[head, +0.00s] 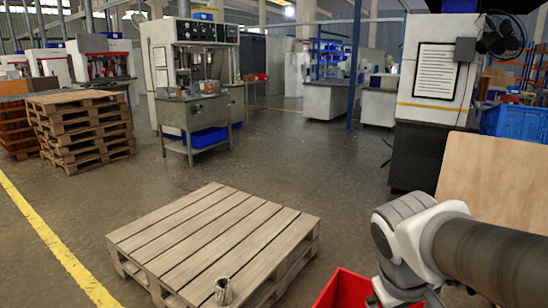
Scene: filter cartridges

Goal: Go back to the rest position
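My arm reaches in from the right edge, with a dark grey link and a pale grey joint. It bends down at the bottom of the head view, and its end is cut off by the frame edge, so my gripper is not seen. A small pale, ribbed filter cartridge (223,291) stands upright near the front edge of a wooden pallet (215,235). A red bin (345,289) is partly visible to the right of the pallet, partly hidden by my arm and cut off by the frame.
A light wooden panel (495,180) stands at the right, behind my arm. A dark and white cabinet (432,110) is beyond it. Stacked pallets (85,130) and a metal worktable (196,118) stand at the back left. The floor (300,150) between is clear.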

